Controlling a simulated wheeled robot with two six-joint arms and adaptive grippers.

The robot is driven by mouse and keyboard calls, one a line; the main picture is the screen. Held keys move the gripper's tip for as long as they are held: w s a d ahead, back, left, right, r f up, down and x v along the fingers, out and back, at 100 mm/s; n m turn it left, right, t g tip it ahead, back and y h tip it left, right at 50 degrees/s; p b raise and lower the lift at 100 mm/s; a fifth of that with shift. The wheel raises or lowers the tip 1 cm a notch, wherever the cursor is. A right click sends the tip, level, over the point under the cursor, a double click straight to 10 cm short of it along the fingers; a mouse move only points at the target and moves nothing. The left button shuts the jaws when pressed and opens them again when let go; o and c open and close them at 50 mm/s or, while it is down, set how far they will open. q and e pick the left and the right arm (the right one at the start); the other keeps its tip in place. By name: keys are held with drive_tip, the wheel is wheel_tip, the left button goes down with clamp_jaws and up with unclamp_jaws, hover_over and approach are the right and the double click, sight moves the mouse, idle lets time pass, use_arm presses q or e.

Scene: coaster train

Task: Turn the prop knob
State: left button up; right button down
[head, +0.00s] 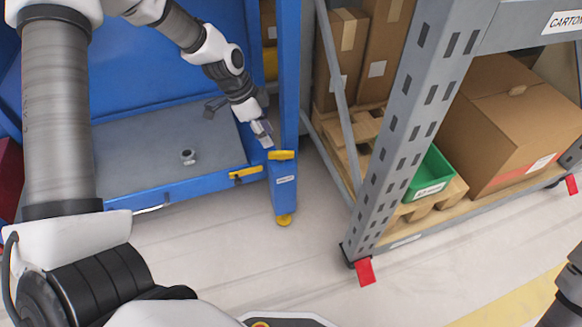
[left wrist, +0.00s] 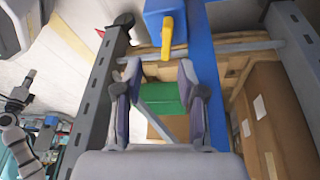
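A yellow knob-like handle (head: 282,155) sits on the blue post at the front right corner of the blue cart. A second yellow part (head: 245,173) is on the cart's front edge, just left of it. I cannot tell for sure which is the prop knob. My left gripper (head: 264,135) is just above and left of the handle on the post. In the left wrist view the gripper (left wrist: 158,75) has its fingers apart with nothing between them; a yellow handle (left wrist: 167,38) lies beyond the fingertips. My right arm shows at the left edge there; its fingers are too small to read.
A grey rack upright (head: 405,130) stands to the right, with a green bin (head: 430,173) and a large carton (head: 515,120) on pallets. The floor in front is clear.

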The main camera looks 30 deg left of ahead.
sight(280, 152)
use_arm(q)
drive_tip(key=shift+w+f+t+b, duration=0.3)
drive_tip(key=shift+f+t+b, duration=0.1)
drive_tip(key=shift+b, duration=0.3)
drive_tip(key=b+x, duration=0.5)
drive_tip(key=x, duration=0.1)
drive_tip(key=shift+w+f, duration=0.1)
drive_tip(key=shift+f, duration=0.2)
drive_tip(key=shift+w+d+f, duration=0.1)
drive_tip(key=shift+d+f, duration=0.15)
drive_tip(key=shift+f, duration=0.1)
drive_tip(key=shift+r, duration=0.1)
use_arm(e)
wheel_tip(280, 152, down, 8)
drive_tip(key=shift+f, duration=0.25)
use_arm(q)
clamp_jaws()
